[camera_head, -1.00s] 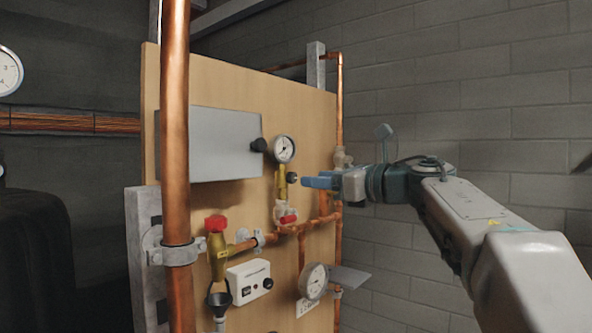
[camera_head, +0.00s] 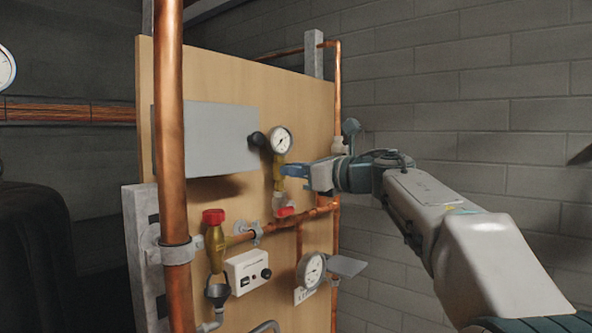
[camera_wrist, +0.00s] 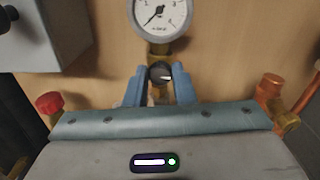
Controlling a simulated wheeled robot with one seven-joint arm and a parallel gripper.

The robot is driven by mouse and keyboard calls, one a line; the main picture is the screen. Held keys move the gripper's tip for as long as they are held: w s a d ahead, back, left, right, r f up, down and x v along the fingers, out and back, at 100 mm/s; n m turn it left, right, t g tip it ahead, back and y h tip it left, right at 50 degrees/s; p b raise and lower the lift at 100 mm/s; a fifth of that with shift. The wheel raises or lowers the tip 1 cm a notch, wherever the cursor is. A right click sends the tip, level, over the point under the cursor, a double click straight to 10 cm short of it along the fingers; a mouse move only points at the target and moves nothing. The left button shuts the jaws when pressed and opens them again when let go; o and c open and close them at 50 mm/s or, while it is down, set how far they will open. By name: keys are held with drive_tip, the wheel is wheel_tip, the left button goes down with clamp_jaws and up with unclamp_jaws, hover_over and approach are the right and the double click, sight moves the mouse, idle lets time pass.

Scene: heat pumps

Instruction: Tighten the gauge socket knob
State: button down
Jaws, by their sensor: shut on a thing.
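The gauge socket knob (camera_wrist: 159,73) is a small dark round knob on the brass socket below a white pressure gauge (camera_wrist: 158,15). In the wrist view it sits between the two blue fingers of my gripper (camera_wrist: 160,90), which are shut on it. In the head view my gripper (camera_head: 285,171) reaches in from the right to the brass socket (camera_head: 279,177) under the gauge (camera_head: 281,141). There the fingers hide the knob.
A grey box (camera_head: 205,140) with a black knob (camera_head: 256,139) is left of the gauge. A red-capped brass valve (camera_head: 214,237), a white control box (camera_head: 248,272) and a lower gauge (camera_head: 312,270) are below. A thick copper pipe (camera_head: 170,120) stands in front at left.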

drive_tip(key=shift+w+d+f+m+p, duration=0.15)
drive_tip(key=shift+m+p, duration=0.75)
drive_tip(key=shift+m, duration=4.9)
drive_tip(key=shift+s+a+f+m+p, duration=0.15)
drive_tip(key=shift+m+p, duration=0.75)
drive_tip(key=shift+m, duration=4.9)
drive_tip(key=shift+w+d+f+m+p, duration=0.15)
drive_tip(key=shift+m+p, duration=0.75)
drive_tip(key=shift+m, duration=4.9)
